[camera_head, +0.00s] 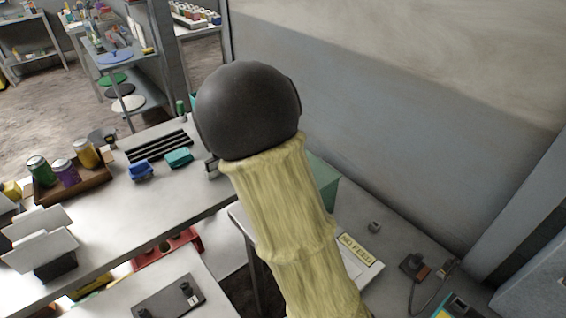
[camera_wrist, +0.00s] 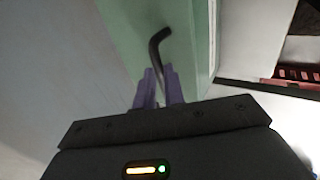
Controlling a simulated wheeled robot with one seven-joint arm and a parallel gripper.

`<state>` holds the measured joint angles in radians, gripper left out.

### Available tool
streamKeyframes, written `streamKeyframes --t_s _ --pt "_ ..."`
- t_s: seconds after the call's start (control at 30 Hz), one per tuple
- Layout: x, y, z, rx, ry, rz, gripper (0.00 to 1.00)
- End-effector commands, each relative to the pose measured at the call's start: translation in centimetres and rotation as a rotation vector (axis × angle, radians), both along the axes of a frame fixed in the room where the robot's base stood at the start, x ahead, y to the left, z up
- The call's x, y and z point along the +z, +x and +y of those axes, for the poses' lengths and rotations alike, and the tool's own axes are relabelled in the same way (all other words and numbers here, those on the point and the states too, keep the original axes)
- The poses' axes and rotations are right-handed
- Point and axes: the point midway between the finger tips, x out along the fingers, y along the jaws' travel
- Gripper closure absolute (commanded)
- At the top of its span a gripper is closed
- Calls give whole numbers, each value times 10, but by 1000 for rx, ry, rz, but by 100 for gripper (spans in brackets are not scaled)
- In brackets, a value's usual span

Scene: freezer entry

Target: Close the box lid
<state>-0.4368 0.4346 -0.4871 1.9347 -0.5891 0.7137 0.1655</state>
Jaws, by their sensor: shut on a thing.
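The green box (camera_head: 323,180) stands on the grey table by the wall in the head view, mostly hidden behind my arm. In the wrist view its pale green surface (camera_wrist: 195,30) fills the upper middle. A dark bent rod-like handle (camera_wrist: 157,47) joins that surface and runs down between the purple fingers of my gripper (camera_wrist: 160,85). The fingers are shut on the handle. My gripper is hidden behind my arm in the head view. How far the lid is open cannot be told.
A "NO FEED" sign (camera_head: 357,248) and small devices (camera_head: 415,266) lie on the table to the right. The wall (camera_head: 400,140) rises close behind. A long bench (camera_head: 120,205) with a brown tray of jars (camera_head: 75,182) stands to the left. A red rack (camera_wrist: 300,75) shows at right.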

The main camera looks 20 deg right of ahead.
Motion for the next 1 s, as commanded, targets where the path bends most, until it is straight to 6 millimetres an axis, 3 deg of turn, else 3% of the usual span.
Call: streamKeyframes --t_s 0.03,0.07,0.17,0.67,0.87,1.0 --pt "-15 -6 9 1 13 27 100" --pt "-15 -6 9 1 13 27 87" --pt "-15 -6 9 2 13 26 68" --pt "-8 -5 8 2 12 17 68" --pt "9 -7 18 3 12 14 68" --pt "30 -11 31 4 12 12 68"
